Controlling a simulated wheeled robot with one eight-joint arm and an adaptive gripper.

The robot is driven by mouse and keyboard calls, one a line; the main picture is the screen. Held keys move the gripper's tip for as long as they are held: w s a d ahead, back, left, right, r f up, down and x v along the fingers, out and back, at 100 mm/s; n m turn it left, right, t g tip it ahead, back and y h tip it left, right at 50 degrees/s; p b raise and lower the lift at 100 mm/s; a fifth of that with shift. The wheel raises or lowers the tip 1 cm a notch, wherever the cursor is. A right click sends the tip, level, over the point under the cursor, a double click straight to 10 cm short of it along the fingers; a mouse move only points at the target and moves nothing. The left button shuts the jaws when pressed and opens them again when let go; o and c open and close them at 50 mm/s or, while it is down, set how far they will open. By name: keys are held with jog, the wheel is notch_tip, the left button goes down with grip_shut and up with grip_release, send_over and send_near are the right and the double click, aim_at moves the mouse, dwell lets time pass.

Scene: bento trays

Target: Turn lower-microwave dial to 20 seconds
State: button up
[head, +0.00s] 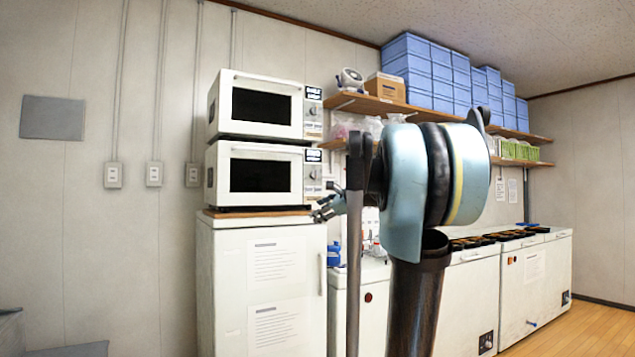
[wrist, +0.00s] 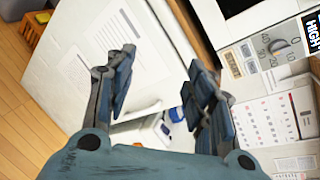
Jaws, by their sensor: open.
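The lower microwave (head: 222,178) is white with a dark door window and stands on the fridge-like cabinet, under the upper microwave. Its grey dial (head: 315,174) is on the right-hand control panel. In the wrist view the dial (wrist: 279,45) shows at the upper right, with numbers around it and a "HIGH" display (wrist: 313,30) beside it. The dial's exact setting is too small to tell. My gripper (head: 325,207) is just below and right of the panel, apart from the dial. In the wrist view my gripper (wrist: 160,62) is open and empty, with the dial off to its right.
The upper microwave (head: 222,105) sits directly above. The white cabinet (head: 225,290) with paper notices is below. A wall shelf (head: 380,104) with blue boxes (head: 430,75) is at the right. A calendar (wrist: 268,125) hangs near the panel in the wrist view.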

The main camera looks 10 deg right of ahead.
jog(key=w+d+r+m+t+h, duration=0.1)
jog(key=w+d+r+m+t, duration=0.1)
jog(key=w+d+r+m, duration=0.35)
jog(key=w+d+r+m+t, duration=0.3)
jog(key=w+r+m, duration=0.2)
jog(key=w+r, duration=0.25)
send_near(317, 177)
jog(key=x, duration=0.9)
jog(key=shift+s, duration=0.1)
jog(key=shift+r, duration=0.1)
jog(key=c, duration=1)
